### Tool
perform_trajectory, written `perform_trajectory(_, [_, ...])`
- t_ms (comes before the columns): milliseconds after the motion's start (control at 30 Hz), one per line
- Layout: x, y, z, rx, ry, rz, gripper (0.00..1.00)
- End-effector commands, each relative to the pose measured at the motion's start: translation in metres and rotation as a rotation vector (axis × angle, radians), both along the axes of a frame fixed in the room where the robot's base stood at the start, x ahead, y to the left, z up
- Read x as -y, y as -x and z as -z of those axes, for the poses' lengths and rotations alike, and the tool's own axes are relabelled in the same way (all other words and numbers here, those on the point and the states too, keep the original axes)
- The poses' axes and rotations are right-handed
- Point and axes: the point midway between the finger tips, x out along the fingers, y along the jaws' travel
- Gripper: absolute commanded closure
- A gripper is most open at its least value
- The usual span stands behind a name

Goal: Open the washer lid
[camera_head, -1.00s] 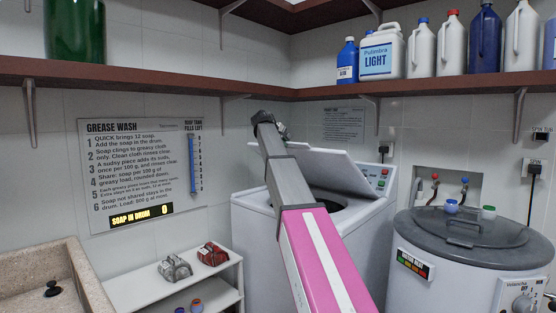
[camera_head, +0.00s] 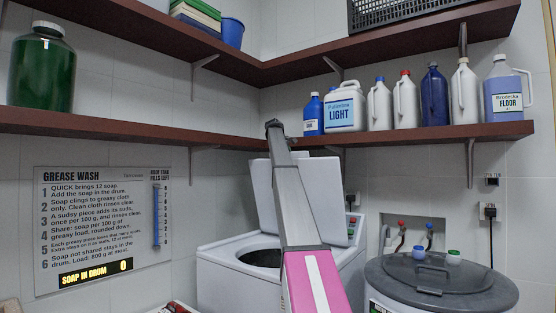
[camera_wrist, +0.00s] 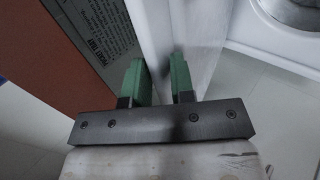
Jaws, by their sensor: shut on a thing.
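The white washer (camera_head: 225,285) stands in the corner below the shelves. Its lid (camera_head: 328,195) is raised, standing close to upright, and the dark drum opening (camera_head: 258,258) shows below it. My arm crosses in front of the lid's middle, and the gripper end is small and mostly hidden near the lid's top edge in the head view. In the wrist view, the two green fingers of my gripper (camera_wrist: 161,82) are on either side of the white lid (camera_wrist: 158,28) edge, shut on it.
A brown shelf (camera_head: 410,138) with several bottles runs just above the lid and my wrist. A round grey-lidded machine (camera_head: 440,285) stands to the right. A grease wash sign (camera_head: 100,225) hangs on the left wall.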

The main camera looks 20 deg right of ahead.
Motion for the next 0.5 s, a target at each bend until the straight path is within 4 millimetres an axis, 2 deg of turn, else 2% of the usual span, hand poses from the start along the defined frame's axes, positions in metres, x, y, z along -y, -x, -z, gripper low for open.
perform_trajectory(33, [0.008, -0.008, -0.001, -0.001, -0.001, 0.000, 1.00])
perform_trajectory(200, [0.020, -0.015, -0.004, -0.001, 0.000, -0.001, 1.00])
perform_trajectory(500, [0.023, -0.017, -0.003, -0.002, -0.001, -0.001, 1.00])
